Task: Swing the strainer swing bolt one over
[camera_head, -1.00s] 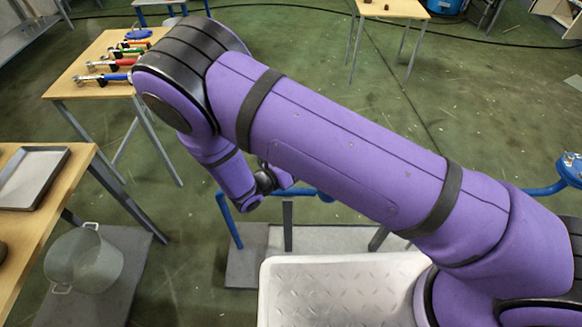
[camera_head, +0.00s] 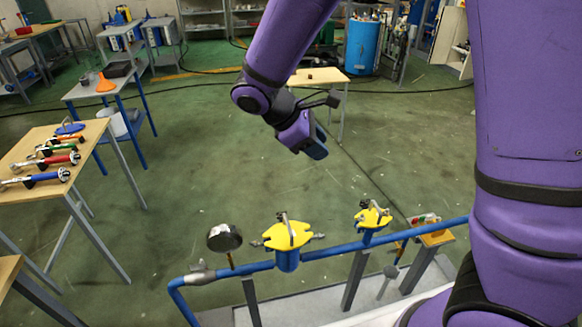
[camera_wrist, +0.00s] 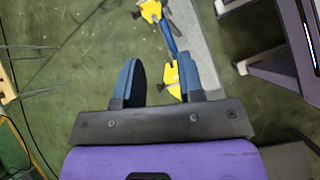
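Two strainers with yellow lids sit on a blue pipe (camera_head: 330,250): a nearer, larger one (camera_head: 288,237) and a smaller one (camera_head: 373,218) farther right. Each lid carries small metal bolt hardware, but I cannot tell which piece is swing bolt one. My gripper (camera_head: 314,147) hangs above and beyond the pipe, apart from both strainers. In the wrist view my gripper (camera_wrist: 160,78) has its blue fingers spread with nothing held. One yellow lid (camera_wrist: 174,92) shows partly behind the right finger; another (camera_wrist: 151,11) is at the top edge.
A round gauge (camera_head: 224,237) stands left of the larger strainer. A small wooden stand (camera_head: 437,238) is at the pipe's right. A table with coloured-handled tools (camera_head: 45,165) is at left. Green floor between is open.

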